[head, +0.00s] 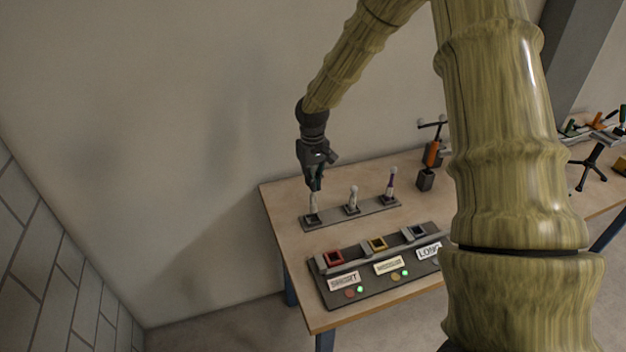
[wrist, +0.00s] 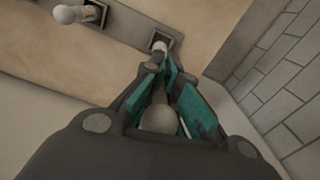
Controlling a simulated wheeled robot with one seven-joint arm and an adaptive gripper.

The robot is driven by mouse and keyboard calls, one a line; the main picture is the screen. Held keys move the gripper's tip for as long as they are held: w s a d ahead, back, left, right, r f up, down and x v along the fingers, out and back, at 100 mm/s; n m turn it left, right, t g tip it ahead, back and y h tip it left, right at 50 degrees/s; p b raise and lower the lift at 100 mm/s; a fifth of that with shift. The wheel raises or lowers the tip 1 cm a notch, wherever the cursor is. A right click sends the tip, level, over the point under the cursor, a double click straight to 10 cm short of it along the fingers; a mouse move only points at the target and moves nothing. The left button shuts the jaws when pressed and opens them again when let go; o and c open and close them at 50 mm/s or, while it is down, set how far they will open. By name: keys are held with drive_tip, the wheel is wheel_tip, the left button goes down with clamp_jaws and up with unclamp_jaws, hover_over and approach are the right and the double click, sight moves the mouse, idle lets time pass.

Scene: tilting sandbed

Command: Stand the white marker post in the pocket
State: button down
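A whitish post (head: 313,201) stands upright at the left socket of a grey rack (head: 334,216). My gripper (head: 315,186) comes down on it from above and appears shut around its upper part. In the wrist view, the teal-padded fingers (wrist: 163,72) close in around the post; its rounded top (wrist: 159,118) shows between them and its pale lower end (wrist: 160,46) is at the dark socket. A shorter whitish post (head: 353,197) is in the middle socket. A taller post with a purple band (head: 391,184) is in the right one.
In front is a dark panel (head: 318,281) with a red pocket (head: 334,258), a yellow pocket (head: 377,244) and a grey-blue pocket (head: 414,233). Labels include SHORT and LONG, with small lights below. An orange-bodied tool (head: 432,153) stands behind.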

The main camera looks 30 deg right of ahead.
sight(313, 194)
drive_tip(key=shift+f+b, duration=0.95)
drive_tip(key=shift+f, duration=1)
drive_tip(key=c, duration=1.6)
unclamp_jaws()
drive_tip(key=shift+o, duration=0.2)
wheel_tip(313, 194, up, 12)
drive_tip(key=shift+d, duration=0.1)
